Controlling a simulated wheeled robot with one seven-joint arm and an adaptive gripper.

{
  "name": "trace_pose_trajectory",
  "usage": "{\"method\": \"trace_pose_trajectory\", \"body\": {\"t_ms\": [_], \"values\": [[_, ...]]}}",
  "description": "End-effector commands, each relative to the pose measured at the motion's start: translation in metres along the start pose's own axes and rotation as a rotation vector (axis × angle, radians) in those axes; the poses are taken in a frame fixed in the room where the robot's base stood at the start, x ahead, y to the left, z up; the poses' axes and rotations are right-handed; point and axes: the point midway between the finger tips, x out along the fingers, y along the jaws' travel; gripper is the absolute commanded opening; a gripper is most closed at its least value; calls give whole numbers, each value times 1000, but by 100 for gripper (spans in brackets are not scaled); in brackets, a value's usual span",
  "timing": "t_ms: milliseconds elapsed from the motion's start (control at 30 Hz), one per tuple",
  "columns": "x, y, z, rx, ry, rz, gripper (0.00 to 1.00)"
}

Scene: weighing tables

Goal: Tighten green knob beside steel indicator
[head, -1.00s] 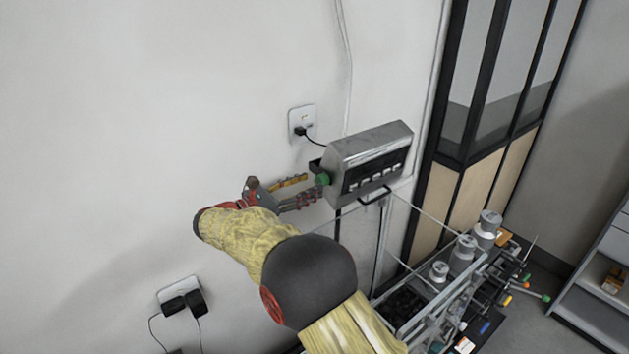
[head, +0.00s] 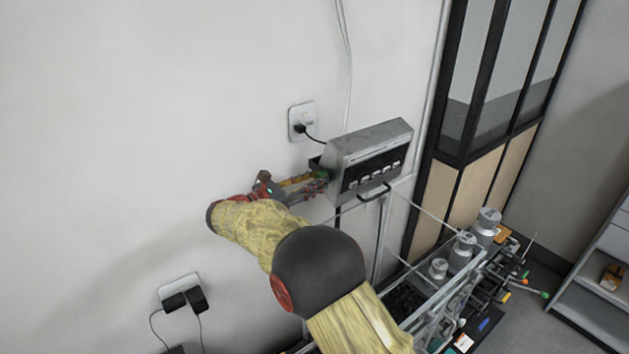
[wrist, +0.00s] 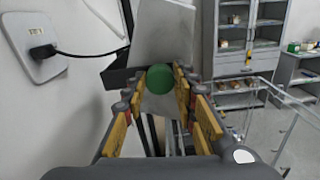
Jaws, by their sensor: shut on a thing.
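The steel indicator (head: 368,148) is a grey box with a dark front panel and a row of buttons, standing near the wall in the head view. Its grey side also shows in the wrist view (wrist: 165,32). The green knob (wrist: 160,79) is on the indicator's left side, facing my wrist camera. In the head view the knob (head: 325,175) is mostly hidden by the fingers. My gripper (wrist: 161,82) has its yellow-padded fingers on both sides of the knob and is shut on it.
A wall socket (head: 302,119) with a black plug is left of the indicator, its cable running behind it. A lower socket (head: 181,293) holds black adapters. Metal weights (head: 463,249) stand on a framed table at right. A shelf unit (head: 603,270) is at the far right.

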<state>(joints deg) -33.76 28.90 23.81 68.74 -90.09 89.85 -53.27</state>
Motion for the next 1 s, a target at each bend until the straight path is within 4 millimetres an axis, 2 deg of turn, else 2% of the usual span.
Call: {"method": "trace_pose_trajectory", "body": {"t_ms": [333,667,1000], "values": [[0,0,0,1,0,1,2],[0,0,-1,48,0,1,2],[0,-1,-4,283,-1,1,2]]}}
